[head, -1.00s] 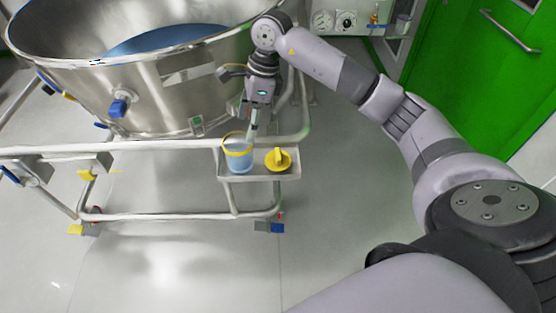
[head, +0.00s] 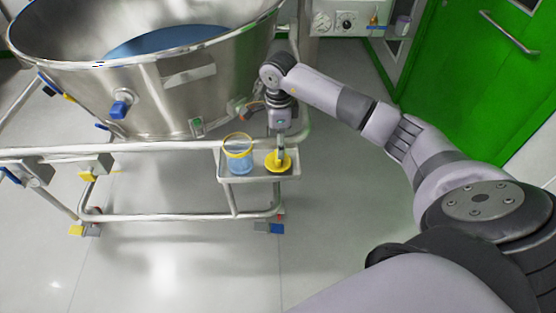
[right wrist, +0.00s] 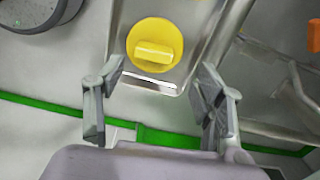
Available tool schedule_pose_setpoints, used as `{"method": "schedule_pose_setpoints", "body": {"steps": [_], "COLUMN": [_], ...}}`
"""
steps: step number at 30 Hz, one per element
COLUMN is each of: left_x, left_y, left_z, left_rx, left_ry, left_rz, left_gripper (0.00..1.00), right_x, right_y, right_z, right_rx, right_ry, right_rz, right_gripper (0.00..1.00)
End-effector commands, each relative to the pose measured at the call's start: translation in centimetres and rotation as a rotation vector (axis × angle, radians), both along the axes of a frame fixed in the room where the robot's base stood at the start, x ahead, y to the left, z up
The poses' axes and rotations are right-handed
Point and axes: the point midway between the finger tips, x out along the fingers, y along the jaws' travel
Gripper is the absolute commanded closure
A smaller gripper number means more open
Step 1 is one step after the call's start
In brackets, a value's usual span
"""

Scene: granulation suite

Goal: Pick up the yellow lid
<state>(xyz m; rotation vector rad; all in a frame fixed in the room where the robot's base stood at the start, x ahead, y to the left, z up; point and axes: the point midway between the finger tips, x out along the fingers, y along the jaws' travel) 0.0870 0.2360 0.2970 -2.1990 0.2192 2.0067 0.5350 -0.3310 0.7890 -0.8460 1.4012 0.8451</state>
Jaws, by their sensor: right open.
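The yellow lid (head: 277,165) lies on the right part of a small metal tray on the cart's rail. In the right wrist view the lid (right wrist: 154,46) is a round disc with a raised bar handle. My right gripper (head: 281,152) is just above the lid in the head view and partly covers it. In the right wrist view my right gripper (right wrist: 160,85) is open and empty, its fingers spread apart, with the lid beyond the fingertips. A clear jar (head: 238,160) with a yellow rim and blue contents stands left of the lid. My left gripper is not in view.
The tray (head: 258,178) has a raised edge around the lid and jar. A large steel vessel (head: 165,95) with blue contents stands behind it, on a tubular frame (head: 150,147). The floor (head: 340,200) right of the tray is clear.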

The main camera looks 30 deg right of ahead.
Motion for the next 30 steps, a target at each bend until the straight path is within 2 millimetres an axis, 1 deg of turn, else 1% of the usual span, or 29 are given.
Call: {"method": "schedule_pose_setpoints", "body": {"steps": [4,8,10,13,21,30], "left_x": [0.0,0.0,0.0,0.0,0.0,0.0], "left_y": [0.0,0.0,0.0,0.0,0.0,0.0], "left_z": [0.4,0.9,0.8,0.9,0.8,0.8], "left_rx": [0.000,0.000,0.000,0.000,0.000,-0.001], "left_ry": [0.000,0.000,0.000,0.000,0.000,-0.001], "left_rz": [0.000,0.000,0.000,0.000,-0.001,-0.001], "left_gripper": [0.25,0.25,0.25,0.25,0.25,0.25], "right_x": [-0.3,-0.7,-0.6,-0.6,-0.5,-0.6], "right_y": [0.3,0.8,0.7,0.7,0.6,0.6], "right_z": [-1.2,-3.2,-4.2,-5.1,-5.3,-5.3], "right_rx": [0.003,0.003,0.002,0.002,0.001,0.001], "right_ry": [0.003,0.005,0.002,0.001,0.000,0.000], "right_rz": [0.001,0.001,-0.001,-0.001,0.001,0.001], "right_gripper": [0.37,0.37,0.37,0.37,0.37,0.57]}}
